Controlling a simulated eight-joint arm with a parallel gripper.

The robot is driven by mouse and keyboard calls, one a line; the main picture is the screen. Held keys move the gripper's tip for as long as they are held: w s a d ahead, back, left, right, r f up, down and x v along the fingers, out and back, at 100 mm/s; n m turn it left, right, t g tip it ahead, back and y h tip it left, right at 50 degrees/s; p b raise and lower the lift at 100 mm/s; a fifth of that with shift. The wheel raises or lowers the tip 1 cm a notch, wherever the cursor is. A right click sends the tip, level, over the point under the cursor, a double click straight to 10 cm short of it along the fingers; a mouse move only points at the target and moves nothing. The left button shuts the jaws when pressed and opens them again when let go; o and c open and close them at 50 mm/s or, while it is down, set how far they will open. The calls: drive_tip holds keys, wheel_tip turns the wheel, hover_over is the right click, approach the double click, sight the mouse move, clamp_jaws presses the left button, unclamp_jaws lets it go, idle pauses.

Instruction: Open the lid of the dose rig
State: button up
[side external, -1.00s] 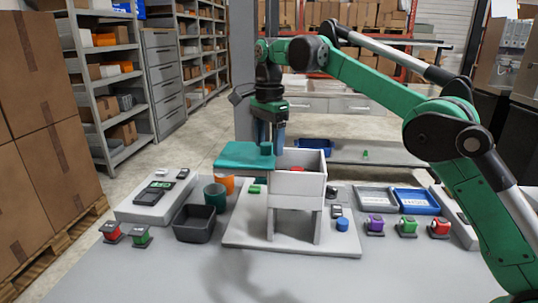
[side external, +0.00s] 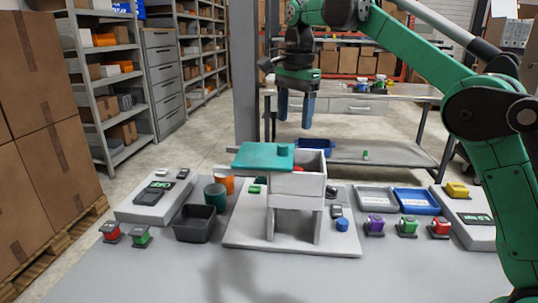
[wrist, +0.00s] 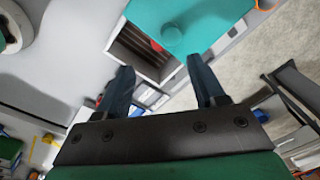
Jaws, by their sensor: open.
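The dose rig is a pale box (side external: 308,184) on legs over a grey base plate. Its teal lid (side external: 258,155) with a round knob (side external: 284,149) lies flat, extending left past the box and covering part of its top. The right part of the box top is open, with something red (side external: 299,168) inside. My gripper (side external: 295,118) is open and empty above the box, apart from the lid. The wrist view shows the lid (wrist: 210,14), its knob (wrist: 172,38) and the partly open box (wrist: 124,48) beyond my fingers (wrist: 160,70).
A blue tray (side external: 416,210), a grey tray (side external: 376,204) and several small coloured blocks lie to the right. The front of the table is clear.

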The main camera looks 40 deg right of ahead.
drive_tip(key=s+a+f+n+t, duration=0.3)
drive_tip(key=s+f+n+t, duration=0.2)
drive_tip(key=s+n, duration=0.55)
drive_tip(key=n+g+h, duration=0.2)
drive_tip(key=g+h, duration=0.1)
drive_tip(key=h, duration=0.2)
approach(337, 209)
drive_tip(key=s+r, duration=0.2)
drive_tip(key=s, duration=0.4)
drive_tip(key=w+d+f+m+y, duration=0.1)
drive_tip(key=w+f, duration=0.1)
drive_tip(key=w+d+f+m+g+y, duration=0.1)
drive_tip(key=w+f+m, duration=0.1)
drive_tip(key=w+f, duration=0.1)
drive_tip(key=w+d+f+m+y, duration=0.1)
drive_tip(key=w+f, duration=0.1)
drive_tip(key=f, duration=0.1)
drive_tip(key=shift+w+d+g+y, duration=0.15)
drive_tip(key=shift+d+g+y, duration=0.15)
drive_tip(key=shift+d+y, duration=0.1)
drive_tip(key=shift+w+d+f+m, duration=0.15)
drive_tip(key=shift+w+f+m, duration=0.15)
drive_tip(key=shift+f, duration=0.2)
